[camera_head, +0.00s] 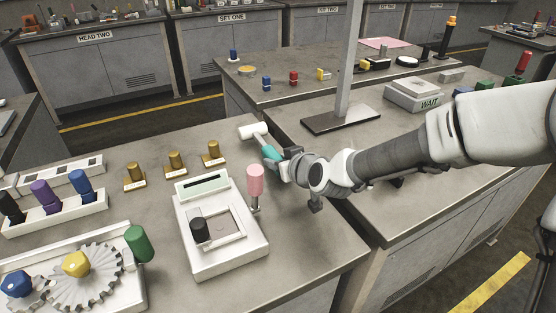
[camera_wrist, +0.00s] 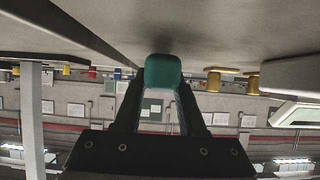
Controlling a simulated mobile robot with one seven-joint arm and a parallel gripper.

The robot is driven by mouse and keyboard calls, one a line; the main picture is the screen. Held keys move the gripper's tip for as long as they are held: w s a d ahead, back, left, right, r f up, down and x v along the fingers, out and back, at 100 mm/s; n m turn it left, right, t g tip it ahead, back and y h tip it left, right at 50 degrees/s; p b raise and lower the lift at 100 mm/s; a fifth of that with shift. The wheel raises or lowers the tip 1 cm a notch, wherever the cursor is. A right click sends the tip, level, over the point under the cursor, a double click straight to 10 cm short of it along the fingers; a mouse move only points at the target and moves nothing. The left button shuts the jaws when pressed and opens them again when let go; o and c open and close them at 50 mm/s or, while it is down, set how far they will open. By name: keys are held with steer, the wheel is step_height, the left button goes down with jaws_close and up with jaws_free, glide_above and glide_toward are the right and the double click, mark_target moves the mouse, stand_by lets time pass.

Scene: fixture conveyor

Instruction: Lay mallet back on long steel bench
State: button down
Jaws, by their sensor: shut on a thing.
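The mallet (camera_head: 252,130) has a pale head and a teal grip. In the head view it is over the far right part of the near steel bench (camera_head: 318,250), close to the gap beside the neighbouring bench. My gripper (camera_head: 276,162) is shut on the teal grip, with the head pointing away from me. In the wrist view the teal grip (camera_wrist: 163,72) sits between my fingers, and the bench surface is very close. The mallet head is hidden there. I cannot tell whether the mallet touches the bench.
A scale-like device (camera_head: 220,255) and a pink-topped peg (camera_head: 255,182) stand just left of my gripper. Several brass pieces (camera_head: 175,162) stand further left. A steel post on a dark base (camera_head: 341,121) and a WAIT box (camera_head: 416,92) stand on the neighbouring bench.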

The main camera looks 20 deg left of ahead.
steer(key=shift+f+b, duration=0.45)
steer(key=shift+f, duration=0.1)
steer(key=shift+c, duration=2)
jaws_free()
steer(key=p+v, duration=0.7)
steer(key=v, duration=1)
steer(key=shift+d, duration=0.2)
steer(key=shift+s+r, duration=0.1)
